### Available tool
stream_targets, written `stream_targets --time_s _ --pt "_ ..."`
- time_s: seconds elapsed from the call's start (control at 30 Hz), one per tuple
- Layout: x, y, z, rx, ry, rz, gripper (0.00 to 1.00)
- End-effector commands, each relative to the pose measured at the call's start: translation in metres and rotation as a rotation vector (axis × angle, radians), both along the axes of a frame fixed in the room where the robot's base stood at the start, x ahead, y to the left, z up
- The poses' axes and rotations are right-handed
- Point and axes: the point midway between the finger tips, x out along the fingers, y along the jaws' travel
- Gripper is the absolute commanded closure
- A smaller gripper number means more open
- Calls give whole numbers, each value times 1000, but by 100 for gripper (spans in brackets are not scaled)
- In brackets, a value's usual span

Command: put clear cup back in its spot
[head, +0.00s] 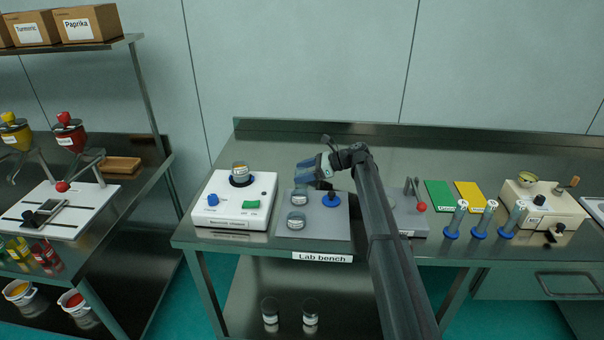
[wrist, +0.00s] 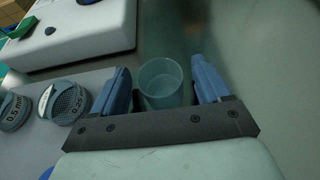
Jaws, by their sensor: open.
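The clear cup (wrist: 161,84) shows in the wrist view as a see-through round cup, between the two blue fingers. My gripper (wrist: 165,80) is open around it, with a visible gap on the right side; on the left I cannot tell if a finger touches. In the head view my gripper (head: 307,170) is above the back of the grey board (head: 316,231) on the lab bench, fingers pointing left. I cannot make out the cup clearly there.
Two sieves, marked 0.5 mm (wrist: 14,111) and 0.25 (wrist: 66,103), sit on the board beside my gripper. The white sieve shaker (head: 222,211), with a clear container (head: 240,170) on top, stands left. Blue-based tubes (head: 484,218) stand right.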

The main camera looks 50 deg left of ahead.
Motion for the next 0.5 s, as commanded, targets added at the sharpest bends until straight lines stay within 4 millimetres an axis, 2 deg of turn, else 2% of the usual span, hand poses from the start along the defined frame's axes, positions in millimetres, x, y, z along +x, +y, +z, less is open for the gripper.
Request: stream_targets --time_s 0.5 --pt "58 -58 35 0 0 -1 24"
